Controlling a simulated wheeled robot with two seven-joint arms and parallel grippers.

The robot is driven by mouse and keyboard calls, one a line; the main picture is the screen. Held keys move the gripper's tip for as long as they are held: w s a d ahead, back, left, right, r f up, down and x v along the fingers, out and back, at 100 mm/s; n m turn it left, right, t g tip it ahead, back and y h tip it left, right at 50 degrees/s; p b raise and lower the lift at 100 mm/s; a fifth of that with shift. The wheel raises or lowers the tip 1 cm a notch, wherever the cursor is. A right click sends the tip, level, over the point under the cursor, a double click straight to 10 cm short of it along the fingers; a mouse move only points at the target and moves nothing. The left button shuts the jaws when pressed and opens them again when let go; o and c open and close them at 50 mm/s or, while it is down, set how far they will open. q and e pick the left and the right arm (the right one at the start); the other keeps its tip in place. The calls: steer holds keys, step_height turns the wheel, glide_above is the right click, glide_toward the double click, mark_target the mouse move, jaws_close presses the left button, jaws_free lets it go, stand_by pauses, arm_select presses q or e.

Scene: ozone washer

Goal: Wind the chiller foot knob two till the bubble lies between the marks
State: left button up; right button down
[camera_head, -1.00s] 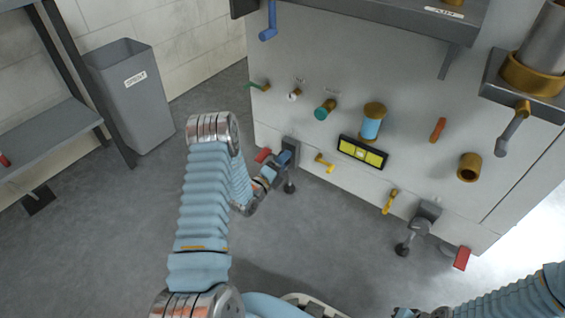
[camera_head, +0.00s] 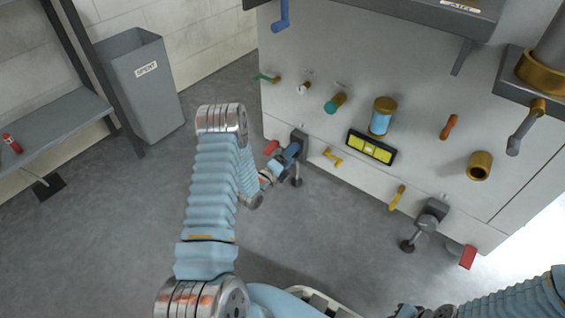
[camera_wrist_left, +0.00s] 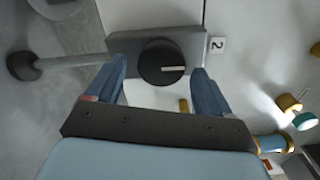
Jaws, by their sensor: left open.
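The chiller (camera_head: 300,60) is a pale panelled machine in the head view. Foot knob two (camera_wrist_left: 162,62) is a black round knob with a white line, on a grey bracket beside a "2" label (camera_wrist_left: 217,45) in the left wrist view. My left gripper (camera_wrist_left: 160,75) is open, its blue fingers on either side of the knob; contact is unclear. In the head view my left gripper (camera_head: 289,154) is at the left foot's bracket (camera_head: 299,140) and hides the knob. The yellow-green level (camera_head: 371,147) has a pale spot near its middle; its marks are too small to read.
A second foot (camera_head: 430,215) stands at the right, near a red block (camera_head: 468,257). Yellow handles (camera_head: 397,197), a teal knob (camera_head: 335,103) and a brass-capped blue cylinder (camera_head: 382,117) project from the panel. A grey bin (camera_head: 143,95) stands left; the floor between is clear.

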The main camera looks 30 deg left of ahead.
arm_select(q)
steer(key=s+a+p, duration=0.1)
steer(key=s, duration=1.2)
steer(key=shift+s+p, duration=0.2)
steer(key=shift+p, duration=0.1)
steer(key=w+d+f+n+g, duration=0.2)
steer(key=d+f+n+g, duration=0.25)
steer(key=d+n, duration=0.2)
steer(key=s+d+f+n+g+h, duration=0.1)
steer(key=s+d+f+n+g, duration=0.3)
steer(key=d+n, duration=0.3)
steer(key=s+d+f+n+g+h, duration=0.1)
steer(key=s+d+n+g, duration=0.45)
steer(key=d, duration=0.25)
steer(key=s+d+r+n+g+h, duration=0.1)
steer(key=s+d+r+n+g, duration=0.15)
steer(key=s+d+n, duration=0.4)
step_height(320, 180, up, 14)
steer(key=s+a+m+p, duration=0.1)
steer(key=p, duration=1.5)
steer(key=shift+r+m+g, duration=0.15)
steer(key=shift+m+g, duration=0.2)
